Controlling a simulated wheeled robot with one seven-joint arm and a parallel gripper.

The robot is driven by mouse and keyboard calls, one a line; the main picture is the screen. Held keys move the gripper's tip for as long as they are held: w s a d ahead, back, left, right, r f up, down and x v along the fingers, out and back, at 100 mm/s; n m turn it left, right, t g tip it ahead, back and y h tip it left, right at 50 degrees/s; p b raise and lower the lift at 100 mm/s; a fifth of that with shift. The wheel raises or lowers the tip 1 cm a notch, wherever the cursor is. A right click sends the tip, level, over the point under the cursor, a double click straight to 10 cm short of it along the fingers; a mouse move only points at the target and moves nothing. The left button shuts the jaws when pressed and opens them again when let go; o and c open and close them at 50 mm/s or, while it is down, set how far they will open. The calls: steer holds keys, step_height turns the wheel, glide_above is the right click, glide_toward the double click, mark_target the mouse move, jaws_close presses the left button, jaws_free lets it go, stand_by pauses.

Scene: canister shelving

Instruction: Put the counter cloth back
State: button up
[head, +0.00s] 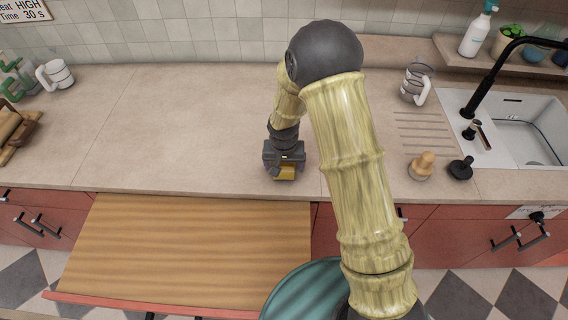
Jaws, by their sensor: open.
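My gripper (284,171) is over the front middle of the beige counter (190,120), pointing down close to its surface. It is open. A small yellow patch (286,173) shows at its jaws; I cannot tell whether this is a cloth or part of the gripper. No clearly recognisable cloth shows elsewhere on the counter. My arm hides part of the counter and the cabinet fronts to the right of the gripper.
A wooden pull-out board (190,250) with a red front juts out below the counter. A glass jug (415,82), a wooden-knobbed tool (422,166) and a black one (460,168) stand near the sink (525,120). A white mug (57,74) stands at left. The left-middle counter is clear.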

mark_target(286, 169)
step_height(286, 169, up, 12)
steer(key=s+b, duration=0.1)
steer(key=b, duration=0.1)
steer(key=shift+s, duration=0.4)
stand_by(0.5)
steer(key=s+d+r, duration=0.3)
steer(key=s+d, duration=1.2)
steer(key=shift+d+r+t, duration=0.2)
steer(key=shift+d+t, duration=0.05)
steer(key=shift+t, duration=0.15)
steer(key=shift+c, duration=0.3)
